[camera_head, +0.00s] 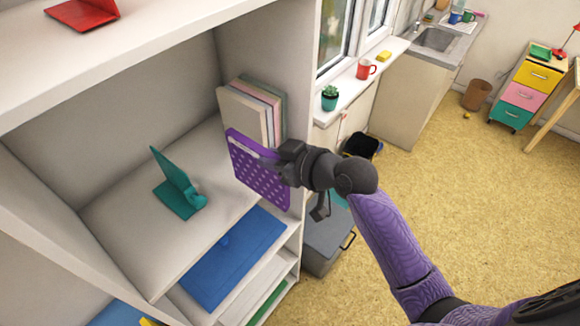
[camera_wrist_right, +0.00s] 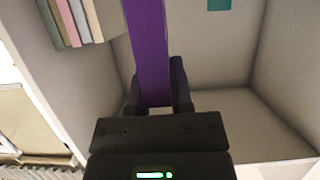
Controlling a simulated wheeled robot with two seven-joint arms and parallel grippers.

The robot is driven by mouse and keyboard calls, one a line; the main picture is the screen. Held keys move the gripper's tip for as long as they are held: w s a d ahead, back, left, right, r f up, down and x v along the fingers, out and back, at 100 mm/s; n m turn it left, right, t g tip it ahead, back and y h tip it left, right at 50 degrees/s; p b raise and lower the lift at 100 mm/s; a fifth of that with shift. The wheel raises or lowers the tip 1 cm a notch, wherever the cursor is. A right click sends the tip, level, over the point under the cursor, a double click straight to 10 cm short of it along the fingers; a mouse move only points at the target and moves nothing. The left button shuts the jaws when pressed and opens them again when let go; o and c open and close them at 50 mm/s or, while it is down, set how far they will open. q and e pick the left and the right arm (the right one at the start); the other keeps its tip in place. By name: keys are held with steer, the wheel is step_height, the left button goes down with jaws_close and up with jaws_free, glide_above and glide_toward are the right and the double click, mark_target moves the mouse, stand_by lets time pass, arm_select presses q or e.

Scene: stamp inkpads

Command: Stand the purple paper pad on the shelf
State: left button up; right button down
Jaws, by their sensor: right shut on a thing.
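The purple paper pad (camera_head: 258,172), with pale dots and a white strip, is upright at the front of the white shelf (camera_head: 130,225). My right gripper (camera_head: 283,163) is shut on the pad's right edge. In the right wrist view the pad (camera_wrist_right: 150,50) runs edge-on between the fingers of my right gripper (camera_wrist_right: 157,95). Several pale pads (camera_head: 247,118) stand against the shelf's right wall, just behind the purple pad; I cannot tell whether they touch. They also show in the right wrist view (camera_wrist_right: 75,20). I cannot tell whether the purple pad's lower edge touches the shelf. My left gripper is not in view.
A teal bookend (camera_head: 178,187) stands on the shelf, left of the purple pad, with bare shelf between. A blue flat item (camera_head: 232,258) lies on the level below. A red bookend (camera_head: 82,13) is on the level above. The shelf's right wall (camera_head: 262,45) is beside the pads.

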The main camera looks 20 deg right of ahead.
mark_target(241, 141)
steer(key=w+a+b, duration=0.1)
steer(key=w, duration=0.1)
steer(key=w+a+b, duration=0.1)
steer(key=w+a, duration=0.1)
steer(key=w+a+b, duration=0.1)
steer(key=w+b, duration=0.1)
steer(key=w, duration=0.1)
steer(key=shift+a+f, duration=0.3)
steer(key=shift+f, duration=0.1)
steer(key=r+b+x, duration=0.1)
steer(key=b+x, duration=0.5)
steer(key=x, duration=0.1)
steer(key=shift+w+a+r, duration=0.15)
steer(key=shift+w+a, duration=0.15)
steer(key=shift+w, duration=0.05)
